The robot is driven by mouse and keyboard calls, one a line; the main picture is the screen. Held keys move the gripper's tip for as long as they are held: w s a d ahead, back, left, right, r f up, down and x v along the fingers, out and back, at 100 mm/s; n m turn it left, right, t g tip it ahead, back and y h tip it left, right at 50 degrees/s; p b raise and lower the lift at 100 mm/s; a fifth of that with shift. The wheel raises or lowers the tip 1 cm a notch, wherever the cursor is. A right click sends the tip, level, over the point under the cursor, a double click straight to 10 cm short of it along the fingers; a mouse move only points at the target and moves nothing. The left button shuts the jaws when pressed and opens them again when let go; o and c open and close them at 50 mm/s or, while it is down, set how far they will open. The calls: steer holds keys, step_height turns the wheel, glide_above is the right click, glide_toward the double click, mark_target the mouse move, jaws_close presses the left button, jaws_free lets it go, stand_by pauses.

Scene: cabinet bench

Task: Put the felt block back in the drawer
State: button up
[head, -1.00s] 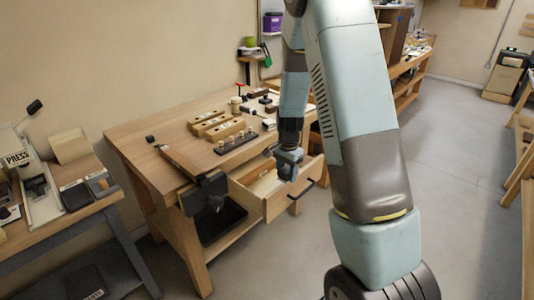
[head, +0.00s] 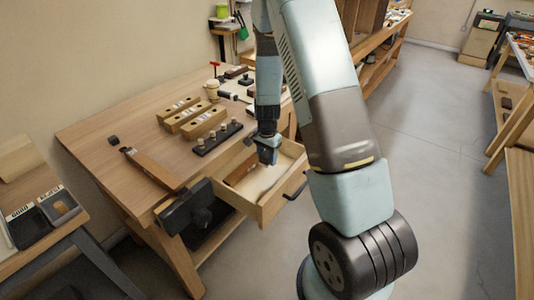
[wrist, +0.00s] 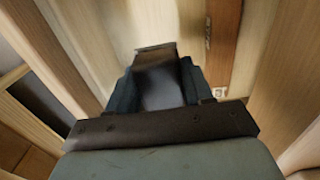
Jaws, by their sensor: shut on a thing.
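The drawer (head: 238,203) is pulled open from the wooden bench and has a dark handle on its front. My gripper (head: 268,158) points down over the drawer, toward its bench side. In the wrist view my gripper (wrist: 158,88) is shut on a dark grey block (wrist: 156,62), seemingly the felt block. The jaws partly hide it, and it is too small to make out in the head view. A reddish-brown piece (head: 241,172) lies in the drawer; it also shows in the wrist view (wrist: 222,42), with markings. I cannot tell whether the held block touches the drawer floor.
A black vise-like fixture (head: 190,208) sits at the bench front beside the drawer. Open floor lies to the right.

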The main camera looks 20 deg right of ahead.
glide_above(266, 179)
steer(key=shift+w+d+f, duration=0.1)
steer(key=shift+f, duration=2.5)
steer(key=shift+f, duration=1.8)
stand_by(1.7)
steer(key=o, duration=1.3)
steer(key=shift+o, duration=0.8)
steer(key=shift+r, duration=3.5)
